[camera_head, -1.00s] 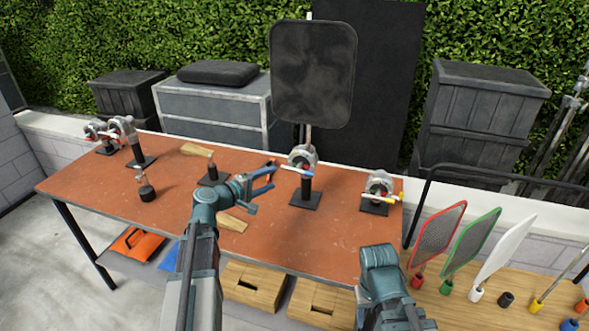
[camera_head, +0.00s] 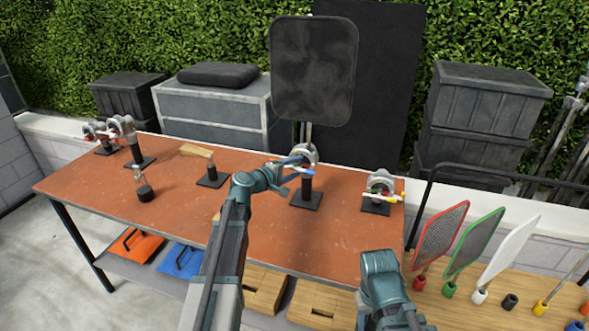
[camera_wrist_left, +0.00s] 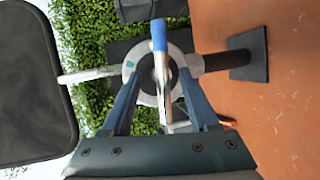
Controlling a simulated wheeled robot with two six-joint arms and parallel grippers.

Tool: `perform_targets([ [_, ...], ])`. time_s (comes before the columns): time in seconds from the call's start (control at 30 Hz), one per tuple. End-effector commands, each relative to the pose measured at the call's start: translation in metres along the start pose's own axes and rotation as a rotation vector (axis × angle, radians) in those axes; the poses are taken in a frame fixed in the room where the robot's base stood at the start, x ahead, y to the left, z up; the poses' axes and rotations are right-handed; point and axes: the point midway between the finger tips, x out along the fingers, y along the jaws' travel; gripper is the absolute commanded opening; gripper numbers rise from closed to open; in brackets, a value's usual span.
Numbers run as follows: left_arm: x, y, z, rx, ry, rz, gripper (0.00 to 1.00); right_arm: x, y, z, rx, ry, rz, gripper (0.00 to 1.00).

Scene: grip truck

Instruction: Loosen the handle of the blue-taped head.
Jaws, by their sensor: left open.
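The blue-taped head (camera_head: 309,152) is a grey round grip head on a black post and square base (camera_head: 305,201), with a flat black panel (camera_head: 312,72) held above it. Its handle (camera_wrist_left: 165,85) has a blue end (camera_wrist_left: 158,35) in the left wrist view. My left gripper (camera_head: 299,171) is open at this head. In the left wrist view its two fingers lie on either side of the handle, with a gap on each side. My right arm (camera_head: 382,280) shows at the lower right; its gripper is out of view.
A yellow-marked head (camera_head: 380,182) stands to the right on the orange table (camera_head: 110,186). Red-marked heads (camera_head: 124,128) stand at the far left. Between them are a post with a wooden piece (camera_head: 196,150) and a small black-based item (camera_head: 145,192). Mesh paddles (camera_head: 440,235) stand at right.

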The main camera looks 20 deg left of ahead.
Motion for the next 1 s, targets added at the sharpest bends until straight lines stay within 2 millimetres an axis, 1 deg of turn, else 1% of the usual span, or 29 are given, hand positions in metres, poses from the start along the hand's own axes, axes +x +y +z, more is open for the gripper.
perform_targets([
  [0.07, 0.000, 0.000, 0.000, 0.000, 0.000, 0.000, 0.60, 0.000, 0.000, 0.000, 0.000, 0.000, 0.000, 0.50],
  [0.1, 0.000, 0.000, 0.000, 0.000, 0.000, 0.000, 0.59, 0.000, 0.000, 0.000, 0.000, 0.000, 0.000, 0.50],
  [0.27, 0.000, 0.000, 0.000, 0.000, 0.000, 0.000, 0.30, 0.000, 0.000, 0.000, 0.000, 0.000, 0.000, 0.50],
  [0.4, 0.000, 0.000, 0.000, -0.001, 0.000, 0.000, 0.05, 0.000, 0.000, 0.000, 0.000, 0.000, 0.000, 0.50],
  [0.43, 0.000, 0.000, 0.000, -0.001, 0.000, 0.001, 0.00, 0.000, 0.000, 0.000, 0.000, 0.000, 0.000, 0.50],
  [0.63, -0.001, 0.002, 0.000, 0.011, 0.003, -0.004, 0.00, -0.003, 0.000, 0.000, 0.000, 0.000, 0.000, 0.50],
  [0.8, -0.001, 0.007, 0.002, 0.148, 0.032, -0.064, 0.00, -0.020, 0.002, 0.001, 0.000, 0.000, 0.000, 0.50],
  [0.9, -0.001, 0.006, 0.002, 0.210, 0.046, -0.090, 0.00, -0.024, 0.002, 0.001, 0.000, 0.000, 0.000, 0.50],
  [1.0, 0.000, 0.004, 0.001, 0.235, 0.052, -0.101, 0.00, -0.024, 0.002, 0.001, 0.000, 0.000, 0.000, 0.50],
])
